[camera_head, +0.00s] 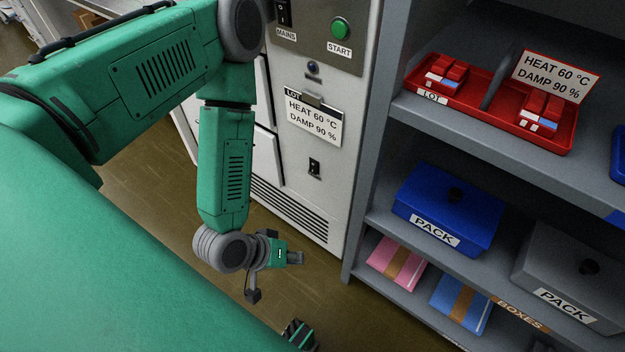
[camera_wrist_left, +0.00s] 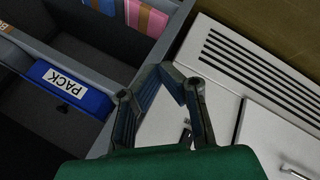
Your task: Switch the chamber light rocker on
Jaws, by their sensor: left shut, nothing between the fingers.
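A small black rocker (camera_head: 314,166) sits low on the white front of the cabinet, below the lot card; its label is too small to read. In the left wrist view a dark rocker (camera_wrist_left: 187,134) shows partly, between and behind my fingers. My left gripper (camera_head: 297,258) is shut and empty, below the rocker in the head view and apart from it. Its fingers also show in the left wrist view (camera_wrist_left: 168,76), over the white cabinet front. I cannot tell which way the rocker is tipped.
Higher on the cabinet are the MAINS rocker (camera_head: 283,13), the green START button (camera_head: 340,28) and the lot card (camera_head: 313,119). A vent (camera_head: 290,208) is below. A grey shelf (camera_head: 385,215) stands close on the right, with a red tray (camera_head: 545,135) and a blue PACK box (camera_head: 455,200).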

